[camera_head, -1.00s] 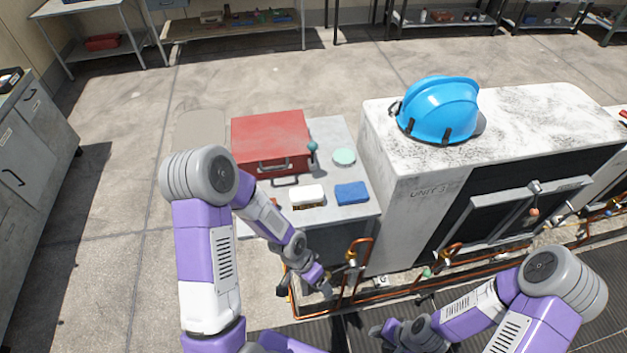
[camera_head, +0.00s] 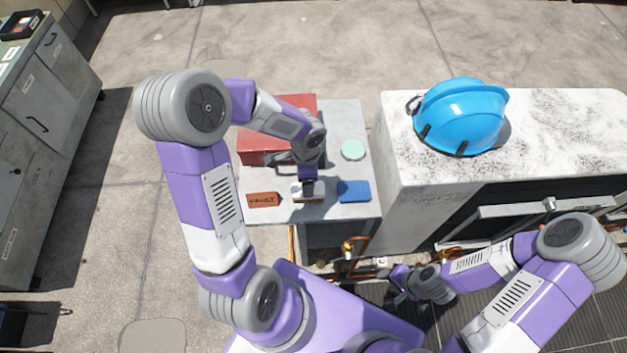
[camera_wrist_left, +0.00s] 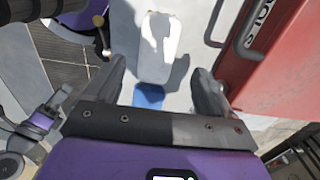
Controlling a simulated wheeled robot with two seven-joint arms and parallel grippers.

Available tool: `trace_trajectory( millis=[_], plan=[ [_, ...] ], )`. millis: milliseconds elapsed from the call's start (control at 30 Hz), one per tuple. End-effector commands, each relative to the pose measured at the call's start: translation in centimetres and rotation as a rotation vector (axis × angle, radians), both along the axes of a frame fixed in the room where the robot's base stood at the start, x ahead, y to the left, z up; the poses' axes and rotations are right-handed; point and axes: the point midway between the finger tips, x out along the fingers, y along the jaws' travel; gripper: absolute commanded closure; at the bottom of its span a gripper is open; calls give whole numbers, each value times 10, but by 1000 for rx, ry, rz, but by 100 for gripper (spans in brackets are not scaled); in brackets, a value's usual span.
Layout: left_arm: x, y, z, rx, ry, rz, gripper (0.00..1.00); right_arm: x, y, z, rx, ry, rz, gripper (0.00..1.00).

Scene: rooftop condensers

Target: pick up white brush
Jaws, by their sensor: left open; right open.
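The white brush (camera_head: 298,196) lies on the grey cart top, between a brown tag and a blue sponge, partly hidden by my left gripper (camera_head: 308,187). The brush also shows in the left wrist view (camera_wrist_left: 158,40), ahead of and between the spread fingers of the left gripper (camera_wrist_left: 158,76). The left gripper is open, with nothing between its fingers, and points down over the brush. My right gripper (camera_head: 400,288) is open and empty, low down in front of the condenser unit, far from the brush.
The grey cart (camera_head: 345,118) also holds a red toolbox (camera_head: 262,147), a mint-green disc (camera_head: 353,150), the blue sponge (camera_head: 354,191) and the brown tag (camera_head: 263,200). A condenser unit (camera_head: 560,140) with a blue helmet (camera_head: 461,115) stands right. Copper pipes (camera_head: 350,246) run in front.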

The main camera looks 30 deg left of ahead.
Motion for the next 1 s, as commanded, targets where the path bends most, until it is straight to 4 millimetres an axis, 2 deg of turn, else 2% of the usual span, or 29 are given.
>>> trace_trajectory(
  millis=[400,700,767,1000],
  plan=[
    [1,-3,-58,-2,3,1,17,0,0,-11,0,0,0,57],
    [1,-2,-63,-1,0,1,17,0,0,-12,0,-1,0,57],
    [1,-2,-63,-1,0,1,23,0,0,-12,0,-1,0,57],
    [1,-2,-63,-1,0,1,60,0,0,-12,0,-1,0,57]
  ],
)
